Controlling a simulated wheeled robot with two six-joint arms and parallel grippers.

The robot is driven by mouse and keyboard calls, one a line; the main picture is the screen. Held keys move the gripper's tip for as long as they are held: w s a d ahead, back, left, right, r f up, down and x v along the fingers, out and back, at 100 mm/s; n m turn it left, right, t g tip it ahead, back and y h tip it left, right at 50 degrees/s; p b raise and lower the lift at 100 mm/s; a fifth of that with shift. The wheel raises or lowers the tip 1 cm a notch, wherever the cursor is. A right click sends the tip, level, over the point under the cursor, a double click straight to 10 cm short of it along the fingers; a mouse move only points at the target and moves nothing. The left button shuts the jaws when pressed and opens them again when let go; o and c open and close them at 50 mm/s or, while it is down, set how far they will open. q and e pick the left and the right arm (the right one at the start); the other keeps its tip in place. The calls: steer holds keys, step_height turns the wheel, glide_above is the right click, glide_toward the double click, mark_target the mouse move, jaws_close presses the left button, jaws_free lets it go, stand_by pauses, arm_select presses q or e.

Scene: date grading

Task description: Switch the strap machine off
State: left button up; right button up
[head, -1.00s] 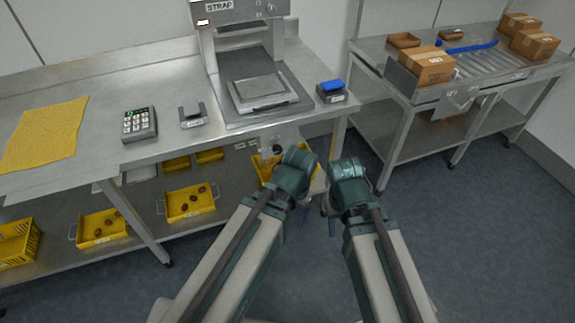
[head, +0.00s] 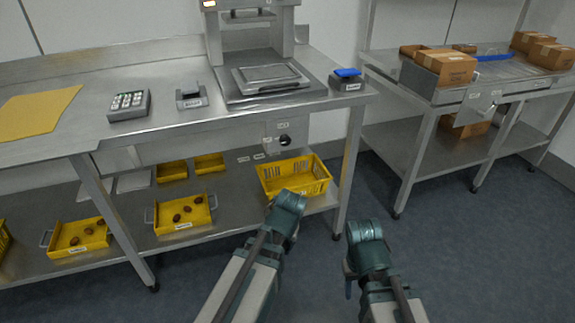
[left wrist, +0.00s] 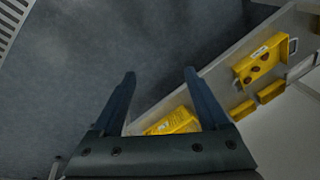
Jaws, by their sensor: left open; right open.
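The strap machine (head: 215,43) stands on the steel bench at the top of the head view, its top cut off by the frame. A small lit display shows at its upper left. Below the bench top, a panel carries a round black knob (head: 285,140) with small labels beside it. My left gripper (left wrist: 160,85) is open and empty in the left wrist view, above the floor and the lower shelf edge. In the head view the left arm ends in front of a yellow crate (head: 322,186), below the knob. My right gripper (head: 350,280) is over the floor, apart from everything.
A keypad (head: 128,104), a small device (head: 191,96) and a blue-topped device (head: 346,80) sit on the bench. Yellow trays with dates (head: 183,212) lie on the lower shelf. Floor between is clear.

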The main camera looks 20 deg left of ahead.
arm_select(q)
step_height(320, 180, down, 3)
steer(key=w+a+y+b, duration=0.1)
steer(key=w+a+b, duration=0.1)
steer(key=m+t+y+b, duration=0.1)
steer(key=m+t+y, duration=0.4)
steer(key=t, duration=0.8)
glide_toward(286, 142)
steer(key=shift+n+y, duration=0.6)
steer(key=shift+y, duration=0.1)
steer(key=x, duration=0.6)
steer(key=f+x, duration=0.1)
steer(key=x, duration=0.2)
steer(key=shift+w+d, duration=0.2)
steer(key=shift+w, duration=0.1)
arm_select(e)
step_height(286, 142, down, 5)
steer(key=shift+f, duration=0.1)
arm_select(q)
jaws_close()
